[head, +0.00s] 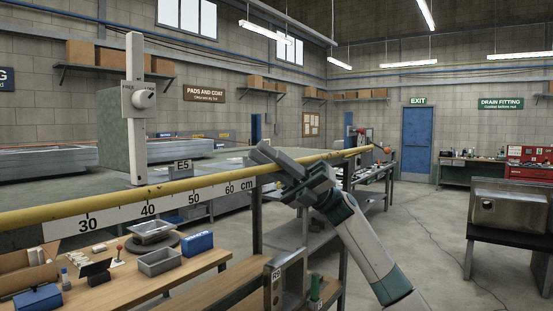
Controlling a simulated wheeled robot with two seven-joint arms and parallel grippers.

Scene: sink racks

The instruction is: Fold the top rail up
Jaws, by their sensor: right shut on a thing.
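The top rail (120,196) is a long yellow bar crossing the view from the lower left to the right of centre. A white scale strip (165,205) marked in centimetres hangs along its lower side. My right gripper (283,169) is shut on the rail, just right of the 60 mark; the jaws partly hide the rail there. A white upright post (137,155) with a round knob (144,96) stands behind the rail on the left. The plate under the knob has small lettering, partly legible as FREE. My left gripper is not in view.
A wooden bench (110,289) below the rail holds a grey tray (160,262), a blue box (197,243) and small parts. A large green-topped table (60,190) lies behind the rail. Open floor (435,235) is at right, before a sink on a stand (508,209).

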